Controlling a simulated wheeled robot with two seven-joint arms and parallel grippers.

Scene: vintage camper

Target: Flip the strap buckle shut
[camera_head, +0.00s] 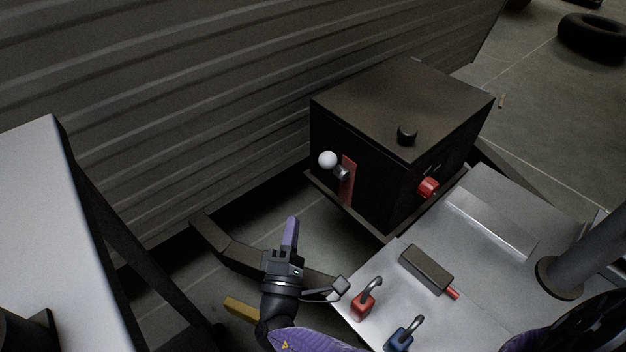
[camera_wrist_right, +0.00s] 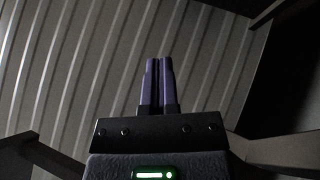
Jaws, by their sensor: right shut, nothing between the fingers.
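A black box (camera_head: 375,172) stands beside the ribbed camper wall. On its front left face is a red strap (camera_head: 347,185). A grey lever with a white ball knob (camera_head: 327,160) sticks out from the strap, away from the box face; it looks like the buckle. My right gripper (camera_head: 292,222) is shut and empty, below and left of the knob, apart from it. In the right wrist view its purple fingers (camera_wrist_right: 158,82) are together, pointing toward the ribbed wall. The strap and knob cannot be made out in that view. My left gripper is not in view.
A metal table (camera_head: 385,300) at right holds a red padlock (camera_head: 362,304), a blue padlock (camera_head: 399,339) and a dark block (camera_head: 427,268). A red knob (camera_head: 428,187) is on the box's right face. A dark frame beam (camera_head: 235,250) runs behind my gripper. A pale table (camera_head: 45,220) stands left.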

